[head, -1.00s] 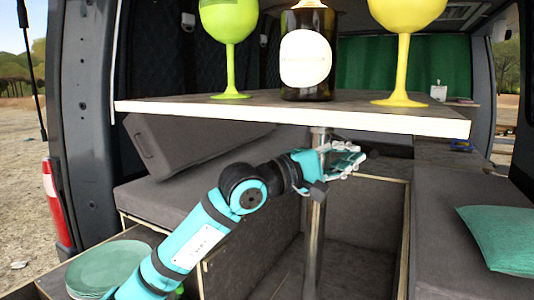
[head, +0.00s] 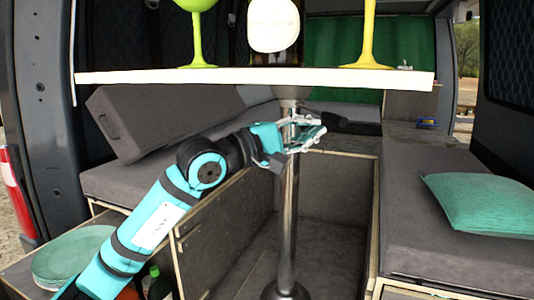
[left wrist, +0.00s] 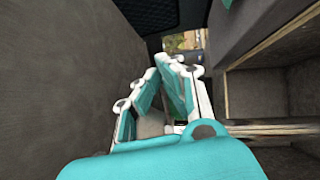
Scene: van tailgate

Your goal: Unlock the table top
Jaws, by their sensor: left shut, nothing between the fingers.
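The table top (head: 255,79) shows edge-on, with a pale front edge, across the upper part of the head view. It lies level on a shiny metal post (head: 288,220) that rises from a round base on the floor. My left gripper (head: 318,130) is just under the table top, its fingers pointing right and crossing the post's upper part in the picture. It is shut and empty; I cannot tell whether it touches the post. Its white and teal fingers also show in the left wrist view (left wrist: 165,72). My right gripper is out of view.
A bottle (head: 273,25) stands on the table top between a green glass (head: 197,35) and a yellow-green glass (head: 368,30). Grey bench cushions (head: 430,210) flank the post, with a green pillow (head: 480,202) at right. Plates (head: 72,255) are stacked lower left.

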